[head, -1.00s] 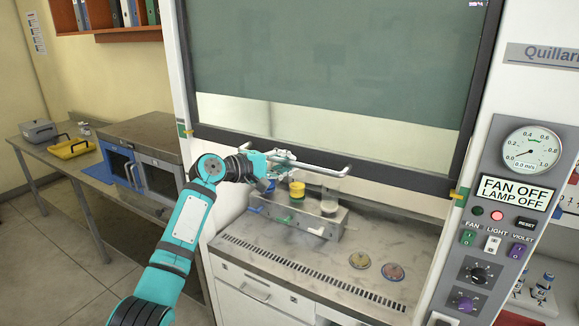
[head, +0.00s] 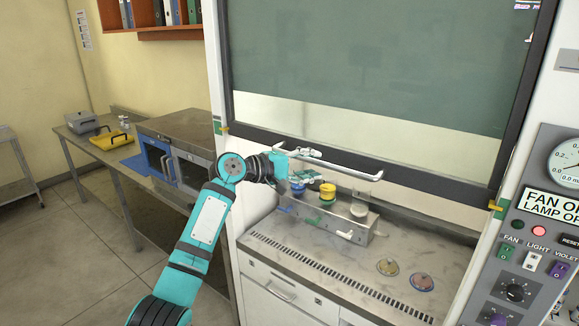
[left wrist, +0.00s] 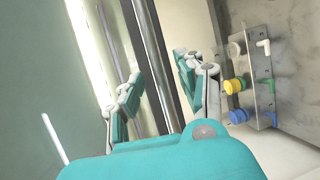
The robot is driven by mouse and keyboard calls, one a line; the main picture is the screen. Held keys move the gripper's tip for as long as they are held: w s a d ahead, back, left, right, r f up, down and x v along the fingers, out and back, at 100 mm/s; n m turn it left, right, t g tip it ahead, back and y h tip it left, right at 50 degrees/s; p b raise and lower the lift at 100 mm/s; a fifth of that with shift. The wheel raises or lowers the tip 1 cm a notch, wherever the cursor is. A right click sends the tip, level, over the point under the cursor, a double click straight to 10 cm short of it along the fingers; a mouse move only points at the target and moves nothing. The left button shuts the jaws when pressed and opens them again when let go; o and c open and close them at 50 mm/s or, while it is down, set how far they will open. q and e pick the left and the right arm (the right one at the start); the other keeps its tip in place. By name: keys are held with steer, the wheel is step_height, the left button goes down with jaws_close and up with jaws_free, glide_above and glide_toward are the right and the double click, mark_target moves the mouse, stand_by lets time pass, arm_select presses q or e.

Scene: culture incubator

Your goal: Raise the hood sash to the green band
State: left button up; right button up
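The hood sash (head: 370,70) is a grey-green pane in a dark frame, partly raised above the worktop. Its pale bar handle (head: 345,164) runs along the lower frame. My left gripper (head: 306,166) is at the left part of this handle. In the left wrist view its two teal-and-grey fingers (left wrist: 160,85) are apart, with the metal bar (left wrist: 165,60) showing between them; contact cannot be told. Small green bands (head: 217,126) and (head: 499,212) show on the left and right hood posts, beside yellow markers on the sash frame. My right gripper is not in view.
Under the sash stands a metal rack (head: 340,224) with a yellow-topped jar (head: 327,192) and coloured levers. Two round dishes (head: 387,267) lie on the worktop. A control panel (head: 530,240) is at right; a bench with a blue-doored incubator (head: 157,158) is at left.

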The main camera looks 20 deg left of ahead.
arm_select(q)
steer(key=v, duration=0.9)
steer(key=shift+f, duration=0.1)
steer(key=s+a+f+g+y+b, duration=0.1)
steer(key=a+f+y+b, duration=0.15)
steer(key=f, duration=1.75)
steer(key=s+a+f+g+y+b, duration=0.15)
steer(key=f+y, duration=0.25)
steer(key=f, duration=1.6)
steer(key=s+f+m+g+y+b, duration=0.1)
steer(key=s+f, duration=0.3)
steer(key=f, duration=0.5)
steer(key=s+f+m+g+y+b, duration=0.1)
steer(key=s+f, duration=0.3)
steer(key=f, duration=0.4)
steer(key=s+f+m+g+y+b, duration=0.2)
steer(key=s+f+m+g, duration=0.25)
steer(key=s+f, duration=1.85)
steer(key=s+d+f+m+g+b, duration=0.1)
steer(key=s+f+m, duration=0.2)
steer(key=s, duration=1)
steer(key=s+d+f+m+g+b, duration=0.1)
steer(key=s+f, duration=0.4)
steer(key=s, duration=0.9)
steer(key=d+m, duration=0.1)
steer(key=m, duration=0.1)
steer(key=shift+d+m+b, duration=0.3)
steer(key=shift+d+m, duration=0.05)
